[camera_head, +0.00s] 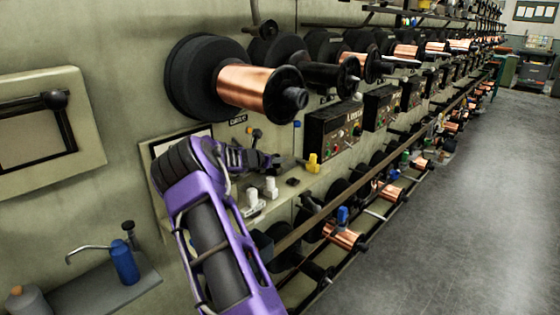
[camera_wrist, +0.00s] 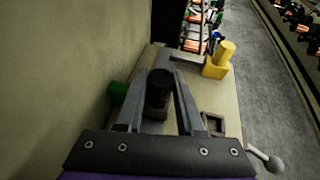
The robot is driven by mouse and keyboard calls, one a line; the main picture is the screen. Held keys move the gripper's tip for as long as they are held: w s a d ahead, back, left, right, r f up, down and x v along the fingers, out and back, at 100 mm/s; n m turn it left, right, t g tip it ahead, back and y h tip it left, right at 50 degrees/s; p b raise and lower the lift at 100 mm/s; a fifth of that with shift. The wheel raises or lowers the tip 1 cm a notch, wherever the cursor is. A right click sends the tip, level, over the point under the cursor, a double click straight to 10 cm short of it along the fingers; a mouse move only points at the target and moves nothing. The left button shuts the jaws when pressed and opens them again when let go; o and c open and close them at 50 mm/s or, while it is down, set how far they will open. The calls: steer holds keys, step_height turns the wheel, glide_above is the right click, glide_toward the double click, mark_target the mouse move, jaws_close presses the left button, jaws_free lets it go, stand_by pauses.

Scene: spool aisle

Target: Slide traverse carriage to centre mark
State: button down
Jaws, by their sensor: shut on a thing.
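My gripper (camera_head: 272,161) reaches along the wall panel below the large copper spool in the head view. In the wrist view, my gripper (camera_wrist: 164,82) has its two grey fingers on either side of an upright black knob (camera_wrist: 158,90), shut on it. The knob appears to be the handle of the traverse carriage; the carriage body below is mostly hidden by the fingers. A yellow block with a round post (camera_wrist: 220,60) stands ahead and right of the knob, apart from it; it also shows in the head view (camera_head: 313,163). I cannot make out the centre mark.
A copper spool (camera_head: 254,90) juts out above my arm. A control box (camera_head: 335,130) is on the wall to the right. White posts (camera_head: 270,187) stand on the ledge near my wrist. A blue bottle (camera_head: 124,262) is on a shelf at lower left. The aisle floor (camera_head: 450,220) is clear.

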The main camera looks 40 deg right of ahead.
steer(key=shift+a+f, duration=0.2)
steer(key=shift+a, duration=0.2)
steer(key=c, duration=0.6)
jaws_free()
steer(key=shift+d, duration=0.1)
steer(key=shift+o, duration=0.4)
steer(key=shift+r, duration=0.2)
steer(key=v, duration=1.2)
steer(key=shift+s+f, duration=0.1)
